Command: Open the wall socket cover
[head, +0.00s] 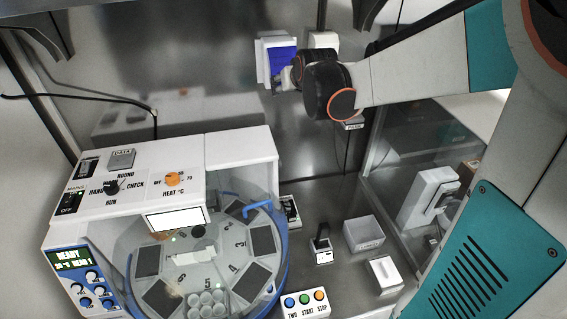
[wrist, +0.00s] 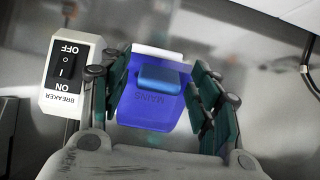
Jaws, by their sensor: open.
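The blue wall socket cover (head: 283,60) sits on a white housing (head: 262,58) on the back wall in the head view. In the wrist view the cover (wrist: 150,108) is marked MAINS and has a lighter blue raised lip (wrist: 163,77). It appears to lie over the front of the housing; the socket itself is hidden. My gripper (head: 283,79) is at the cover's lower right in the head view. In the wrist view my gripper (wrist: 160,82) is open, its green fingers at either side of the cover. Whether they touch it I cannot tell.
A white breaker switch box (wrist: 68,75) stands close beside the left finger in the wrist view. Below in the head view are a white machine (head: 130,185) with a clear round lid, a grey bin (head: 365,233) and a button box (head: 304,303).

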